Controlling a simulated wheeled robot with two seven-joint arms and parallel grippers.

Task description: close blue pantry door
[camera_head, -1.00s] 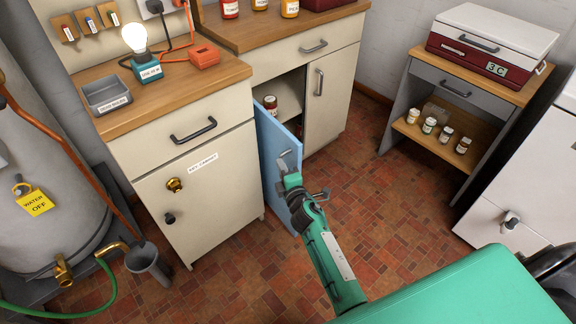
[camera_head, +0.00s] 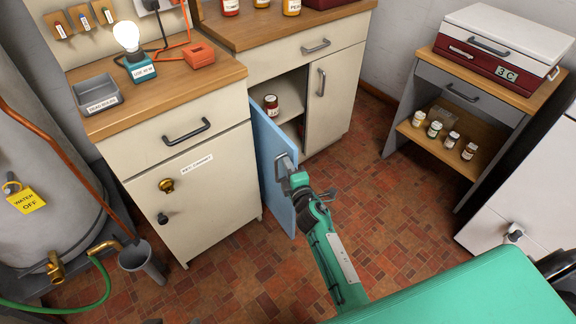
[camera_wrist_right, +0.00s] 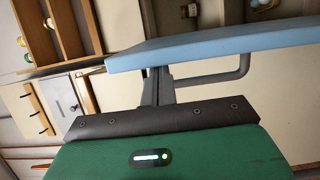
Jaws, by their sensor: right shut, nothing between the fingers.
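The blue pantry door (camera_head: 266,146) stands open, swung out from the low cream cabinet under the wooden counter. Its grey bar handle (camera_head: 283,163) is on the face towards the right. My right gripper (camera_head: 291,170) is shut and empty, close up at this handle. In the right wrist view the blue door (camera_wrist_right: 220,42) crosses the upper part as a pale slab, with its handle (camera_wrist_right: 240,68) below it. The fingers of my right gripper (camera_wrist_right: 155,86) reach up to the door beside the handle; whether they touch it is unclear. My left gripper is out of view.
The open compartment holds a jar (camera_head: 271,105) on a shelf. A cream cabinet (camera_head: 200,185) with a brass knob stands left of the door. A grey stand (camera_head: 462,97) with jars and a white appliance (camera_head: 530,180) are at right. The tiled floor (camera_head: 370,200) between is clear.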

